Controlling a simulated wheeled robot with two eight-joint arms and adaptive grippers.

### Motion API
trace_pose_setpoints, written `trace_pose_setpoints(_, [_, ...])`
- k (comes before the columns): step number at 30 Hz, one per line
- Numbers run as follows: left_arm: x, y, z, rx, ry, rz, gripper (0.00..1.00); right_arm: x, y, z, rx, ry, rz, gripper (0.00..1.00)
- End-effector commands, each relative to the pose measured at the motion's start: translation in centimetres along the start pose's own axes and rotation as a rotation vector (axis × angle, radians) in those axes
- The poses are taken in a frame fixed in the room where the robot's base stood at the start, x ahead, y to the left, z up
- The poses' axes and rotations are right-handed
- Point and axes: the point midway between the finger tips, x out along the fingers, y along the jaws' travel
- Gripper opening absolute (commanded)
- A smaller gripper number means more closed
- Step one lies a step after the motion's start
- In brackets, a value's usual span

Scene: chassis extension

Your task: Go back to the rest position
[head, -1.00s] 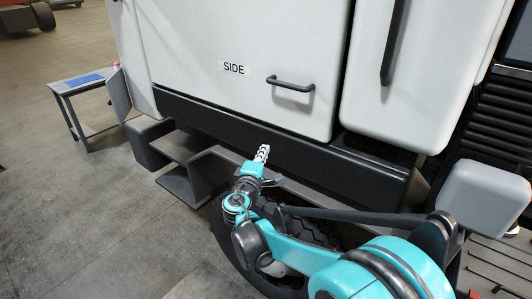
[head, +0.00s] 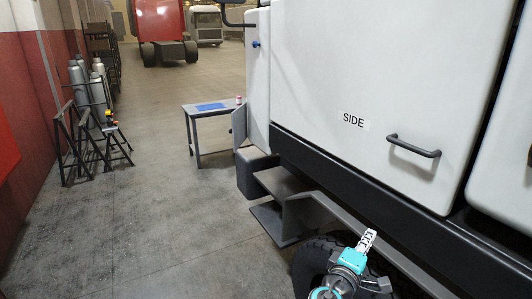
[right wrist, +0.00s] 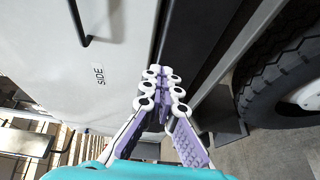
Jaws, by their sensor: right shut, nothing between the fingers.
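My right gripper (head: 367,240) is at the lower middle-right of the head view, in front of the truck's wheel and below the white side panel (head: 380,90) marked SIDE. In the right wrist view the fingers of my right gripper (right wrist: 162,75) are brought together with nothing between them. The panel's dark handle (head: 414,146) is up and to the right of the gripper and apart from it. The handle also shows at the top left of the right wrist view (right wrist: 78,22). My left gripper is in no view.
The truck's black tyre (head: 312,262) is close behind my right gripper; it also fills the right of the wrist view (right wrist: 280,75). Grey steps (head: 280,182) stick out beside it. A small table (head: 208,113) stands farther back. Black racks (head: 90,145) stand at the left. The floor between is clear.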

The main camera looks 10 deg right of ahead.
Motion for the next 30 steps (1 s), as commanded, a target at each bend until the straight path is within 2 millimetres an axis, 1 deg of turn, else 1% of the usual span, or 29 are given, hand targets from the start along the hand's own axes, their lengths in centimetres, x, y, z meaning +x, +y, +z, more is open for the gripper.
trace_pose_setpoints(1, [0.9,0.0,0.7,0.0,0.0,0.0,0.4,-0.2,-1.7,0.5,0.028,-0.004,-0.033,0.0])
trace_pose_setpoints(2, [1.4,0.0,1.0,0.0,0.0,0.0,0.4,-0.4,-2.9,0.8,0.054,-0.008,-0.064,0.0])
trace_pose_setpoints(5, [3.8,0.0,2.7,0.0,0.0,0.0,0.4,-1.8,-8.6,2.2,0.184,-0.026,-0.218,0.0])
trace_pose_setpoints(6, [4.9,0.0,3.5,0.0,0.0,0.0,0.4,-2.7,-11.4,2.7,0.249,-0.035,-0.296,0.0])
trace_pose_setpoints(8, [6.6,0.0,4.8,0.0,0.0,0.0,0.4,-4.5,-15.7,3.2,0.353,-0.048,-0.421,0.0])
trace_pose_setpoints(9, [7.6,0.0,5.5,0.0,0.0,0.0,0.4,-5.8,-18.5,3.3,0.424,-0.056,-0.507,0.0])
trace_pose_setpoints(11, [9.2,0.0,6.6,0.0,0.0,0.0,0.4,-8.2,-22.4,3.3,0.528,-0.068,-0.633,0.0])
trace_pose_setpoints(12, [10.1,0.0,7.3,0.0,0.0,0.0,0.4,-9.8,-24.7,3.1,0.595,-0.076,-0.715,0.0])
trace_pose_setpoints(14, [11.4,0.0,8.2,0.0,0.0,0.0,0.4,-12.3,-27.6,2.6,0.688,-0.085,-0.829,0.0])
trace_pose_setpoints(15, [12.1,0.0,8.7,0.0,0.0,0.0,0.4,-13.9,-29.2,2.2,0.744,-0.089,-0.899,0.0])
trace_pose_setpoints(18, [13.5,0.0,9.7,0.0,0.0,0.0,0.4,-17.2,-32.0,1.2,0.86,-0.097,-1.042,0.0])
trace_pose_setpoints(21, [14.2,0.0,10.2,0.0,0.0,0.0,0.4,-19.5,-33.2,0.5,0.934,-0.102,-1.135,0.0])
trace_pose_setpoints(24, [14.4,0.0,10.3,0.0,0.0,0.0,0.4,-20.5,-33.6,0.0,0.969,-0.104,-1.18,0.0])
trace_pose_setpoints(30, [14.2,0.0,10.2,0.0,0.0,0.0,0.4,-20.7,-33.4,-0.1,0.977,-0.104,-1.189,0.0])
